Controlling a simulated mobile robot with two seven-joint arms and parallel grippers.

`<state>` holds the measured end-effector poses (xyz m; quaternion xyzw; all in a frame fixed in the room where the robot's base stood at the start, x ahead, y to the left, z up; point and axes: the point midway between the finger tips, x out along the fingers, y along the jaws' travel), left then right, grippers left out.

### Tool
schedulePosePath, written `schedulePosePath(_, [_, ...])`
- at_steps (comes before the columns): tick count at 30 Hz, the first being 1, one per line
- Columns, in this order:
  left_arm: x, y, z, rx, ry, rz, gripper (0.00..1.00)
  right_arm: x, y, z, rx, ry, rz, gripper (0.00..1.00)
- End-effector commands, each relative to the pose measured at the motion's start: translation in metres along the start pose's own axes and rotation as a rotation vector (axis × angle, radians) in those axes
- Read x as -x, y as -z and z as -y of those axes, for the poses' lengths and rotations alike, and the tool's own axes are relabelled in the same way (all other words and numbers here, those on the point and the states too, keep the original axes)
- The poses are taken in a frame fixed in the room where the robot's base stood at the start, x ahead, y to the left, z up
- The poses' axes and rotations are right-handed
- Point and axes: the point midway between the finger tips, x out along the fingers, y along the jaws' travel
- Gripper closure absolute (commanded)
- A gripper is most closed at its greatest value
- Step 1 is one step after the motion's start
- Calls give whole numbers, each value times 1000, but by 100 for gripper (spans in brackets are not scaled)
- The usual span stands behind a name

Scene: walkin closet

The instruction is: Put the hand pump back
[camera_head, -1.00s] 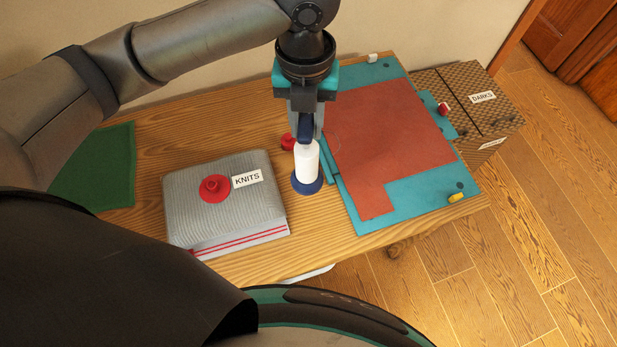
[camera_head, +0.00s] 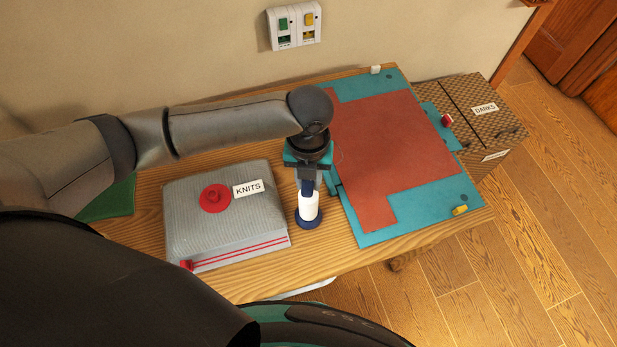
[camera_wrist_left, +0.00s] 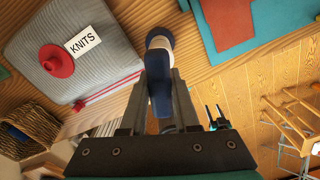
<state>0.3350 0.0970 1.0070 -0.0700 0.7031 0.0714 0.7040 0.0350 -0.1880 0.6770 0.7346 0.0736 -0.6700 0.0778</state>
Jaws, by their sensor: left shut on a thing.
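The hand pump (camera_head: 309,208) is a white cylinder with a blue base and a blue top handle. It is upright over the table just right of the grey KNITS bag (camera_head: 247,218); I cannot tell if its base touches the wood. My left gripper (camera_head: 307,184) points down and is shut on the pump's blue handle. In the left wrist view the handle (camera_wrist_left: 159,88) sits between the fingers, with the white body (camera_wrist_left: 158,44) beyond. A small dark two-pronged part with teal (camera_wrist_left: 216,117) there looks like my right gripper; its jaws are too small to judge.
The bag has a red round valve cap (camera_head: 215,197). A teal board (camera_head: 412,212) with a red-brown sheet (camera_head: 395,140) lies right of the pump. A patterned DARKS box (camera_head: 485,135) stands beyond the table's right end. A strip of wood in front of the pump is bare.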

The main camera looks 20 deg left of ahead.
Motion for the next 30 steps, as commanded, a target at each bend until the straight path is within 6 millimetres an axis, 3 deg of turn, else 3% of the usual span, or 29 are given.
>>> schedulePosePath(9, [-2, -1, 1, 0, 2, 2, 100, -1, 0, 0, 0, 0, 0, 50])
schedulePosePath(10, [-2, 0, 0, 0, 0, 1, 69, 0, 0, 0, 0, 0, 0, 50])
schedulePosePath(17, [-2, 0, 0, 0, 1, 0, 43, 0, 0, 0, 0, 0, 0, 50])
schedulePosePath(26, [0, 0, 0, 0, 1, 1, 41, 0, 0, 0, 0, 0, 0, 50])
schedulePosePath(30, [16, -2, 1, 0, 3, 3, 41, 2, 1, 0, 0, 0, 0, 50])
